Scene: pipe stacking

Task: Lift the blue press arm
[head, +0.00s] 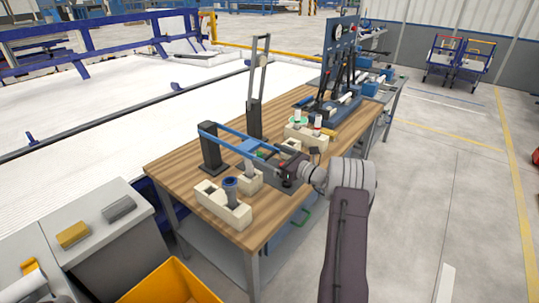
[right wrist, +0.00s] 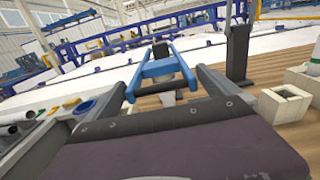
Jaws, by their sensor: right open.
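The blue press arm (head: 228,133) is a frame of two parallel blue bars on a dark upright post (head: 211,152) at the near end of the wooden workbench. It looks roughly level. My right gripper (head: 270,160) is at the free end of the press arm, on its right side. In the right wrist view the press arm (right wrist: 165,69) lies ahead, with its near crossbar between the two spread fingers of my right gripper (right wrist: 166,80). The gripper is open; whether a finger touches the bar I cannot tell. My left gripper is not in view.
Cream blocks (head: 222,208) with holes, one holding a grey pipe with a blue ring, stand near the bench's front corner. A taller dark press (head: 256,100) and a blue gauge stand (head: 341,60) rise behind. A yellow bin (head: 168,284) stands front left. Floor on the right is clear.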

